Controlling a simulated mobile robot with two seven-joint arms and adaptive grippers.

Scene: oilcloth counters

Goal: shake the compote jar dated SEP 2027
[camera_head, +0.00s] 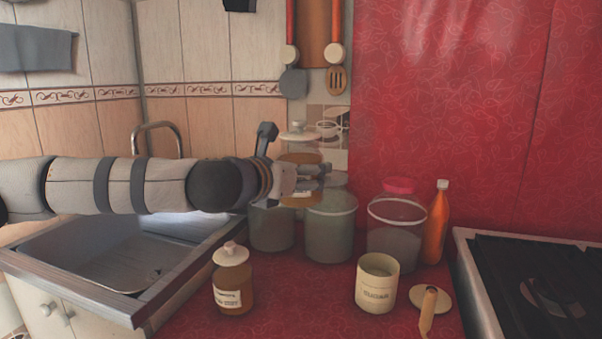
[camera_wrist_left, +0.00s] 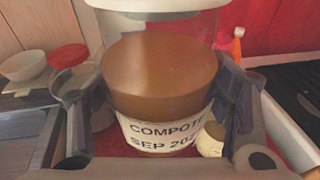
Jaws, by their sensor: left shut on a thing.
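My left gripper (camera_head: 312,180) is shut on an amber compote jar (camera_head: 301,159) and holds it above the counter, roughly upright. A pale knobbed lid shows at its top in the head view. In the left wrist view the jar (camera_wrist_left: 160,75) sits between the two fingers. Its white label reads COMPOTE and SEP 202; the last digit cannot be made out. A second amber jar (camera_head: 232,286) with a pale knobbed lid stands on the counter; its label is too small to read surely. My right gripper is not in view.
Grey-green canisters (camera_head: 331,228) stand behind and below the held jar. A glass container (camera_head: 396,232), an orange bottle (camera_head: 436,225) and a cream sugar canister (camera_head: 377,284) stand right. A sink (camera_head: 100,255) is left, a stove (camera_head: 540,290) right. Red counter shows between the front jars.

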